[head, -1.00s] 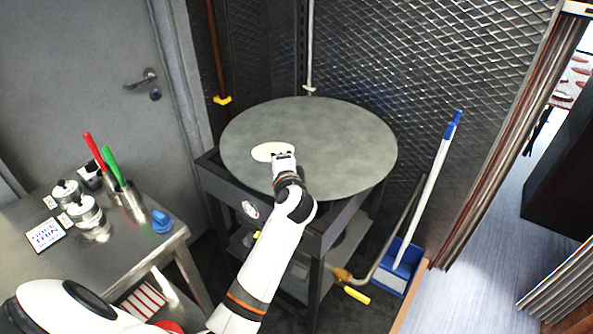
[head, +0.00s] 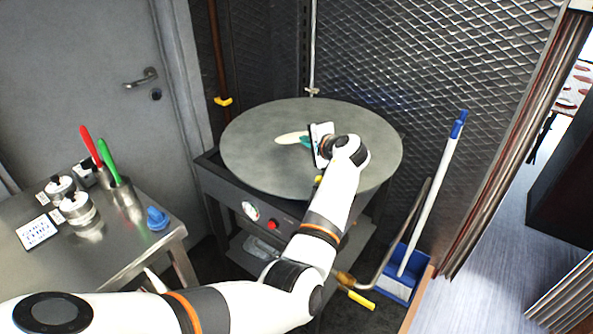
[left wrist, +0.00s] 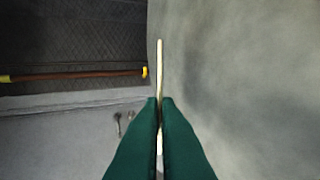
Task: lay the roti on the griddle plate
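The roti (head: 290,137) is a pale, thin disc over the round grey griddle plate (head: 250,165). My left gripper (head: 305,141) has green fingers and is shut on the roti's edge. In the left wrist view the roti (left wrist: 159,70) shows edge-on as a thin strip between the fingertips (left wrist: 159,103), with the griddle surface (left wrist: 250,80) filling the right side. The roti looks tilted up on its edge relative to the plate. I cannot tell whether it touches the plate. My right gripper is not in view.
A steel table (head: 110,250) with canisters (head: 78,208), red and green handled tools (head: 108,160) and a blue item (head: 157,218) stands at left. A blue dustpan and white-handled brush (head: 430,195) stand right of the griddle. Mesh wall panels (head: 430,70) close the back.

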